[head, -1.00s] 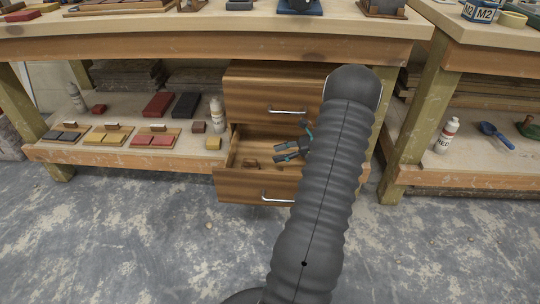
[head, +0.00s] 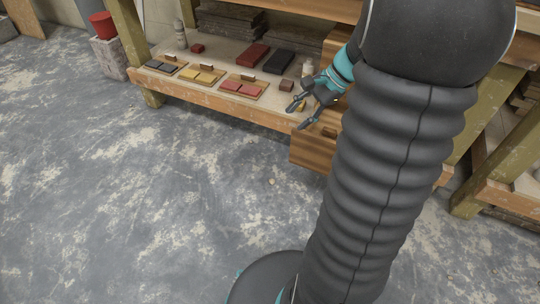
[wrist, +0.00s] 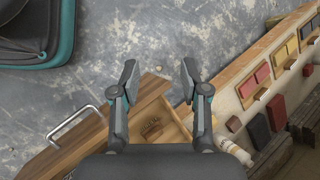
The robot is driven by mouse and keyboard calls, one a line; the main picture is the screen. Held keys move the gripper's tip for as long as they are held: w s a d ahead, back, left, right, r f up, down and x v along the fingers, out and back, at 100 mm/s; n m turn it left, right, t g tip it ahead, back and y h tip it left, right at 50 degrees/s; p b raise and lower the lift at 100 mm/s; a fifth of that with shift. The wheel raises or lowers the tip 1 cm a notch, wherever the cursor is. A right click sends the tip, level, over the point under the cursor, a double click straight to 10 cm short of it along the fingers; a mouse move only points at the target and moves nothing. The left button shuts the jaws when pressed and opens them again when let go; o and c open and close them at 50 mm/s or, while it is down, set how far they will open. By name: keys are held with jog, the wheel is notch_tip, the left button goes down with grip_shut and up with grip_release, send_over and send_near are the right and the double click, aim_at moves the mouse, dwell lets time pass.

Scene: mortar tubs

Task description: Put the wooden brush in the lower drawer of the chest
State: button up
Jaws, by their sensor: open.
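The lower drawer (head: 308,153) of the wooden chest (head: 334,48) is pulled open; my arm hides much of the chest in the head view. In the wrist view the drawer's front (wrist: 80,143) with its metal handle (wrist: 72,121) is at lower left. A small brown wooden piece, apparently the brush (wrist: 152,129), lies inside the drawer; it also shows in the head view (head: 329,132). My gripper (head: 297,117) is open and empty, above the drawer's outer end and apart from the brush. Its two spread fingers show in the wrist view (wrist: 158,76).
The bench's lower shelf (head: 222,99) beside the drawer holds several tile boards, a red block (head: 253,54), a black block (head: 280,62) and a white bottle (head: 307,68). The concrete floor in front is clear.

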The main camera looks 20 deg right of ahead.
jog(key=s+a+r+n+t+h, duration=0.1)
jog(key=s+a+r+n+h, duration=0.2)
jog(key=s+a+n, duration=0.4)
jog(key=s+a+r+n+t+h, duration=0.1)
jog(key=s+a+r+n+h, duration=0.2)
jog(key=s+a+n, duration=0.5)
jog(key=shift+s+a+r+t, duration=0.25)
jog(key=shift+s+r+t, duration=0.2)
jog(key=shift+r, duration=0.2)
